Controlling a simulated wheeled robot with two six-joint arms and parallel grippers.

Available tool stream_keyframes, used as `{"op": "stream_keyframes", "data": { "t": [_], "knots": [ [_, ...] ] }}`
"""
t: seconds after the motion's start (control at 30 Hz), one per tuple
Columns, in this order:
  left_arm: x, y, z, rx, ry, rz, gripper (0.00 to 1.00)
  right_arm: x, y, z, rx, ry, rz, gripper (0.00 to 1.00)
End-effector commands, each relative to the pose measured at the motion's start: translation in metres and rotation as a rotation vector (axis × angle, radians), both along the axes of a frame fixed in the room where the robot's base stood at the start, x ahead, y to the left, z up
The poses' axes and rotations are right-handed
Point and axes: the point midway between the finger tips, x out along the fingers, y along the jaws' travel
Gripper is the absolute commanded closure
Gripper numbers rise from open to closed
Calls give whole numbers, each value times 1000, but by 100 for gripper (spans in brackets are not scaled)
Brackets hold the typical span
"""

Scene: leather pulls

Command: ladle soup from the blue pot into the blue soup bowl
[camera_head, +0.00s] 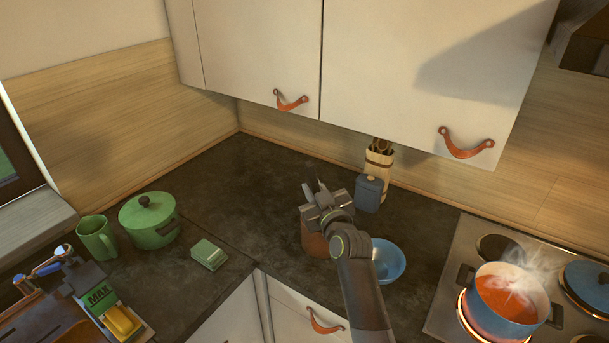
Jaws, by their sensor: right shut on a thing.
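The blue pot (513,324) stands on a glowing burner at the lower right, open, with orange-red soup (497,296) and steam rising from it. The light blue soup bowl (388,261) is on the dark counter, partly hidden by my right arm. My right gripper (316,190) is left of the bowl, above or in front of a reddish-brown container (312,240) that my arm partly covers. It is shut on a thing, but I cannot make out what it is. No ladle shows clearly. My left gripper is not in view.
A blue canister (368,193) and a wooden holder (379,160) stand behind my right gripper. A green lidded pot (149,222), green mug (97,238) and green box (208,254) are at left. A blue lid (590,282) is at far right. Cabinets overhang the counter.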

Motion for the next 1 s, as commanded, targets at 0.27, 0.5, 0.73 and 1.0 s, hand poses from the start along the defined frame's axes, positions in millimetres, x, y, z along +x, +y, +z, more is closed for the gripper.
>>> {"op": "stream_keyframes", "data": {
  "t": [0.27, 0.5, 0.73, 1.0],
  "knots": [
    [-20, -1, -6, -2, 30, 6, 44, -3, -15, 3, 57, -12, -4, 100],
    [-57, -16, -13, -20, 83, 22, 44, -8, -42, 11, 166, -34, -4, 100],
    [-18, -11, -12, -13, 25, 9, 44, -9, -48, 14, 200, -39, -4, 100],
    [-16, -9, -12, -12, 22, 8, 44, -9, -48, 14, 199, -39, -4, 100]
  ]
}}
